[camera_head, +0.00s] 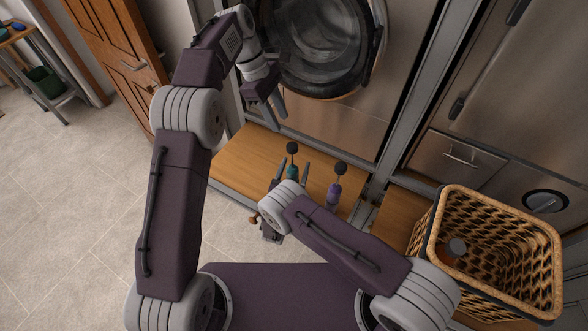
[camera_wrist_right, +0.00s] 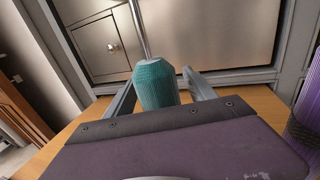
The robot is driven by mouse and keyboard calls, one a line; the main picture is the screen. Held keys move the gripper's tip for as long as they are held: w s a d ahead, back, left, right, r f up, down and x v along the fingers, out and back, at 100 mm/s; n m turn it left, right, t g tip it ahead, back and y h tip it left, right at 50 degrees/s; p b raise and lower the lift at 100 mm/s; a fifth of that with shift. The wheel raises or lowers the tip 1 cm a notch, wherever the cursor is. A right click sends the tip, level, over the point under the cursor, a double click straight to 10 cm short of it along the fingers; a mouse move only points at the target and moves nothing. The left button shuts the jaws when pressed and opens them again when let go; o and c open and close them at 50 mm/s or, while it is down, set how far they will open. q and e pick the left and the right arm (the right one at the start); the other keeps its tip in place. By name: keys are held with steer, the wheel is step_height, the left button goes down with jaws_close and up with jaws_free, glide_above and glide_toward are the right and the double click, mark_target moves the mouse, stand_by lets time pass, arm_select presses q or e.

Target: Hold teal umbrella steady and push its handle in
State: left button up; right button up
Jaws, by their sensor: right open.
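The teal umbrella (camera_head: 291,171) stands upright on the wooden bench, topped by a round black handle (camera_head: 292,148). In the right wrist view the teal umbrella (camera_wrist_right: 155,84) stands between my right fingers, with a thin metal shaft (camera_wrist_right: 138,28) rising out of frame. My right gripper (camera_head: 294,164) is open, with one finger on each side of the umbrella. The right finger is clearly apart from it; contact on the left is unclear. My left gripper (camera_head: 267,111) is open and empty, above and left of the black handle. My right arm hides part of the bench.
A purple umbrella (camera_head: 333,196) with a black knob stands just right of the teal one. A wicker basket (camera_head: 437,235) holds a dark item at the right. A front-loading washer (camera_head: 378,45) stands behind the wooden bench (camera_head: 235,160). The bench's left part is clear.

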jaws_close()
arm_select(q)
steer(key=o, duration=0.3)
steer(key=shift+o, duration=0.3)
steer(key=shift+a+f+n, duration=0.1)
steer(key=shift+a+n, duration=0.1)
steer(key=shift+n, duration=0.2)
arm_select(e)
steer(key=shift+a, duration=0.1)
arm_select(q)
step_height(320, 180, up, 3)
steer(key=t+y, duration=0.1)
steer(key=y, duration=0.3)
glide_above(292, 145)
arm_select(e)
steer(key=shift+s+d, duration=0.1)
steer(key=shift+d, duration=0.15)
arm_select(q)
steer(key=shift+n, duration=0.3)
step_height(292, 145, down, 12)
steer(key=shift+f, duration=0.1)
arm_select(e)
steer(key=shift+a, duration=0.15)
arm_select(q)
jaws_close()
